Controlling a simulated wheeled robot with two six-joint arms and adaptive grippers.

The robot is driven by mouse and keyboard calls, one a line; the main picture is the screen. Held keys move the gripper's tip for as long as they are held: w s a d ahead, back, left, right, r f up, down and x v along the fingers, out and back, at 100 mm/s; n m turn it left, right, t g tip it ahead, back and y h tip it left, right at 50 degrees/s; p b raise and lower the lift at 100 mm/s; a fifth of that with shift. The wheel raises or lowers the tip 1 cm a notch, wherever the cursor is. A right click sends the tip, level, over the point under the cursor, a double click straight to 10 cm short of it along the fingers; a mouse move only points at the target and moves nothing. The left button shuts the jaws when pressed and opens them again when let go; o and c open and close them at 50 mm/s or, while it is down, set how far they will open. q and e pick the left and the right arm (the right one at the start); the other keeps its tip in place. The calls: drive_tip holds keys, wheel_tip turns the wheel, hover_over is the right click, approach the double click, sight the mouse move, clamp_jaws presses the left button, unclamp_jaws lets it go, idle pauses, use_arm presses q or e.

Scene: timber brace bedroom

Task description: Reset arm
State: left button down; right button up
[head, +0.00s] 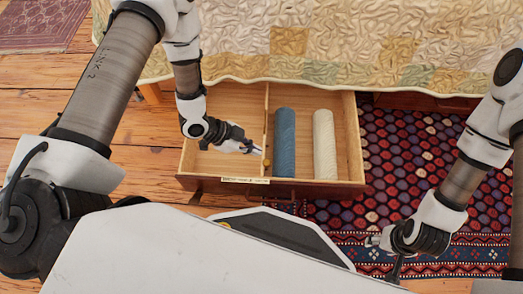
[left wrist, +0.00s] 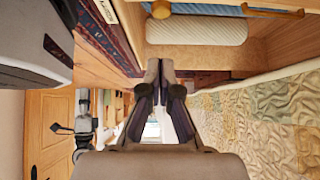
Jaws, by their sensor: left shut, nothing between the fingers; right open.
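My left gripper (head: 255,150) is shut and empty in the head view. It hangs above the open wooden drawer (head: 345,120), near the divider and left of the blue roll (head: 285,140). A white roll (head: 324,145) lies right of the blue one in the same compartment. The left compartment looks empty where I can see it. In the left wrist view the left fingers (left wrist: 160,72) are together with nothing between them, and a pale ribbed roll (left wrist: 195,30) shows beyond them. My right gripper (head: 378,252) is open and empty, low over the patterned rug.
The drawer is pulled out from under a bed with a quilted cover (head: 330,45). A dark patterned rug (head: 410,150) lies to the right, and bare wooden floor (head: 50,85) to the left. A wooden door (left wrist: 45,125) shows in the left wrist view.

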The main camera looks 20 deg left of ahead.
use_arm(q)
drive_tip(key=p+v, duration=0.1)
drive_tip(key=v, duration=0.4)
drive_tip(key=shift+a+r+p, duration=0.15)
drive_tip(key=shift+p, duration=0.2)
